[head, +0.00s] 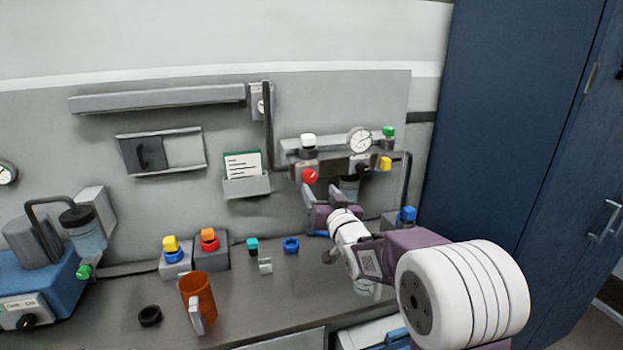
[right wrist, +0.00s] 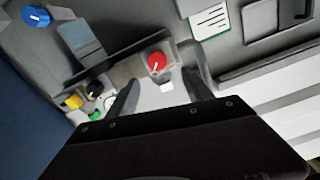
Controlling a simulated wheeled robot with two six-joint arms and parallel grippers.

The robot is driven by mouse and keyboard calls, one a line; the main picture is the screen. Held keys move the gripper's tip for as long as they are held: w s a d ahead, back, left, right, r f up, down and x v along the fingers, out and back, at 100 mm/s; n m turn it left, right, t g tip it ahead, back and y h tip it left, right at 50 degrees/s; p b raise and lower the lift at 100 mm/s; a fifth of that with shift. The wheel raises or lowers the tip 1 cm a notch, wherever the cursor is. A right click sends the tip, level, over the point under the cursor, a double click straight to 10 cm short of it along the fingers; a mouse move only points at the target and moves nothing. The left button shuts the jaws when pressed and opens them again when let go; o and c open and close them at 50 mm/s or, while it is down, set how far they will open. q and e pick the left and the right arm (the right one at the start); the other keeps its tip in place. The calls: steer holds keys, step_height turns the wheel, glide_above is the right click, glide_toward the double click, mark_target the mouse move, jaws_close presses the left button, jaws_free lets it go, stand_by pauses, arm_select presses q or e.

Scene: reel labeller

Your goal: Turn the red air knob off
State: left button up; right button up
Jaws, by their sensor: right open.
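The red air knob (head: 309,176) is a round red dial with a white pointer line, on the front of the air unit on the back panel. In the right wrist view the red knob (right wrist: 157,63) shows between and just beyond my fingertips, its white line tilted. My right gripper (head: 321,191) is open just below and in front of the knob. Its two fingers (right wrist: 160,85) stand apart in the right wrist view, and I see no contact with the knob. My left gripper is not in view.
Around the knob are a white cap (head: 308,140), a pressure gauge (head: 359,141), a green knob (head: 388,131) and a yellow knob (head: 385,164). A card holder (head: 246,187) hangs to the left. An orange mug (head: 198,298) stands on the bench. A blue cabinet (head: 500,120) is at right.

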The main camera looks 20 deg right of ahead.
mark_target(311, 178)
steer(key=w, duration=0.2)
steer(key=w+p, duration=0.1)
steer(key=w, duration=0.2)
steer(key=w+p, duration=0.1)
steer(key=w, duration=0.2)
steer(key=shift+w+f, duration=0.1)
steer(key=shift+f, duration=0.25)
steer(key=shift+w+r, duration=0.1)
steer(key=shift+w, duration=0.3)
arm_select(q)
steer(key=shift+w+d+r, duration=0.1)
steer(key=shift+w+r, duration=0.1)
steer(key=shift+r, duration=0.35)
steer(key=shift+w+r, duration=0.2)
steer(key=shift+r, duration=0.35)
arm_select(e)
steer(key=shift+w, duration=0.15)
steer(key=shift+c, duration=0.3)
